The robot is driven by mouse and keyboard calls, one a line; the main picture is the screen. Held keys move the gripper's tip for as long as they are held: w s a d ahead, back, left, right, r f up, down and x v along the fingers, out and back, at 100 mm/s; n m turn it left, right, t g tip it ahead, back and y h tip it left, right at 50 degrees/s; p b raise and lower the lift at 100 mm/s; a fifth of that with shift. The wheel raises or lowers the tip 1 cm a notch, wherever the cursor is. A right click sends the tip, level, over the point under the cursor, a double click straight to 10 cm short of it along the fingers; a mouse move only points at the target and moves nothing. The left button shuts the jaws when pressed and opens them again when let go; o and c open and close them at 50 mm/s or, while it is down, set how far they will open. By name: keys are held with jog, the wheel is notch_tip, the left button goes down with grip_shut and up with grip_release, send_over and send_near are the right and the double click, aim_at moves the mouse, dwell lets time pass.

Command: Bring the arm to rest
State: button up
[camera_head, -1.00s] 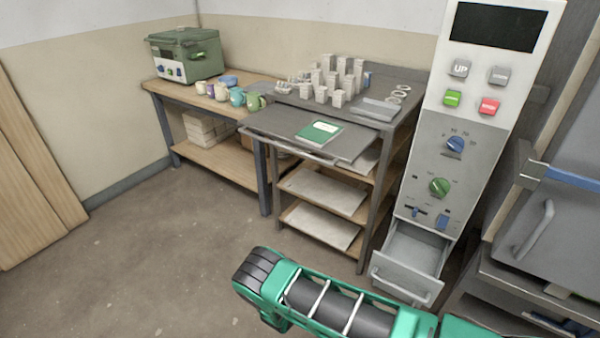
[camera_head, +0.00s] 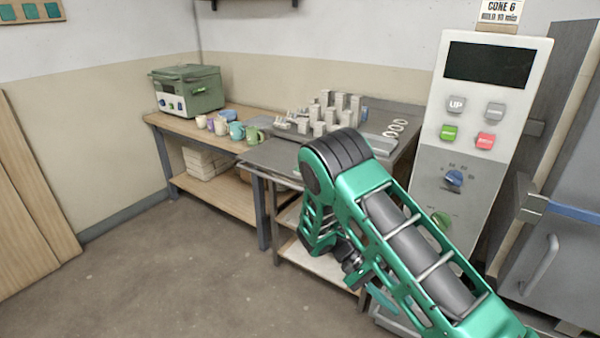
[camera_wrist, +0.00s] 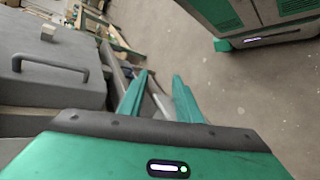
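My arm (camera_head: 405,240), green with dark grey sections, is bent up in front of the shelf unit and the control column in the head view. My gripper shows in the wrist view (camera_wrist: 160,78) with its two green fingers apart and nothing between them. In the head view it is mostly hidden low behind the arm, so its fingertips are not clear.
A grey shelf unit (camera_head: 262,158) with pale blocks stands behind the arm. Left are a wooden bench (camera_head: 165,122), mugs and a green box (camera_head: 187,92). The control column (camera_head: 487,110) and grey kiln (camera_head: 560,240) stand right. Floor is clear at left.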

jog(key=s+d+r+m+t+y, duration=0.1)
jog(key=s+d+r+y, duration=0.2)
jog(key=d+r, duration=0.45)
jog(key=s+d+r+m+y, duration=0.1)
jog(key=s+d+r+y, duration=0.25)
jog(key=r, duration=0.75)
jog(key=s+d+r+t+y, duration=0.1)
jog(key=s+r+t, duration=0.2)
jog(key=s, duration=0.6)
jog(key=s+d+r+m+t+y, duration=0.1)
jog(key=s+d+r+t+y, duration=0.1)
jog(key=s+r, duration=0.4)
jog(key=s+t, duration=0.1)
jog(key=s, duration=0.2)
jog(key=shift+r+m, duration=0.25)
jog(key=shift+m, duration=0.05)
jog(key=shift+y, duration=0.25)
jog(key=shift+w+f, duration=0.25)
jog(key=shift+w, duration=0.3)
